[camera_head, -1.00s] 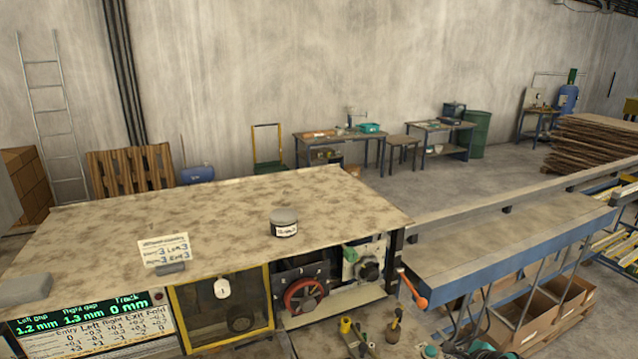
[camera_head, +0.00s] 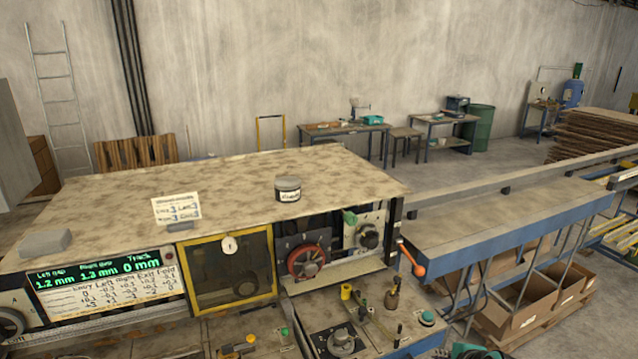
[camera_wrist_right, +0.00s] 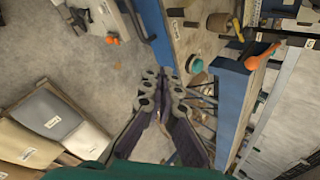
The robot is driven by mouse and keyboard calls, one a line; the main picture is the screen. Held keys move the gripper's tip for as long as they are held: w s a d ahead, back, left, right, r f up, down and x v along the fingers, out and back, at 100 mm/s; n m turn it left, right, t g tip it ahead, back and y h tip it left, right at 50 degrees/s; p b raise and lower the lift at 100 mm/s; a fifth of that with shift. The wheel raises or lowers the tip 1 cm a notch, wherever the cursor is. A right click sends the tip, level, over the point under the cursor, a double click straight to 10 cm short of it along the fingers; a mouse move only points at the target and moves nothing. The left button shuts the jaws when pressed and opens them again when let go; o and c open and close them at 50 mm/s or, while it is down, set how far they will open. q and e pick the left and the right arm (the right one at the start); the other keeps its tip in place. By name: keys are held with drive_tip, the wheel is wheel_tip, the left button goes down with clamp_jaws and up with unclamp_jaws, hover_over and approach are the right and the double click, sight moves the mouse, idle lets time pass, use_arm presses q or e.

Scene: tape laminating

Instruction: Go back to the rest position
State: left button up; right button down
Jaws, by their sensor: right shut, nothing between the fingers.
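My right gripper (camera_wrist_right: 168,95) shows in the right wrist view, its dark fingers shut with nothing between them. It hangs over the grey floor beside the blue-edged machine frame (camera_wrist_right: 235,100), apart from it as far as I can tell. An orange-ended lever (camera_wrist_right: 262,57) is to its upper right. My left gripper is in no frame.
Cardboard boxes (camera_head: 520,301) stand under the blue bench at right.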

drive_tip(key=s+a+f+n+b, duration=0.5)
drive_tip(key=s+f+n+b, duration=0.2)
drive_tip(key=n, duration=0.3)
drive_tip(key=s+a+f+n+g+b, duration=0.1)
drive_tip(key=s+a+f+n+b, duration=0.4)
drive_tip(key=s+f+n+b, duration=0.3)
drive_tip(key=shift+a+n+h+b, duration=0.15)
drive_tip(key=shift+n+h+b, duration=0.3)
drive_tip(key=shift+n, duration=0.65)
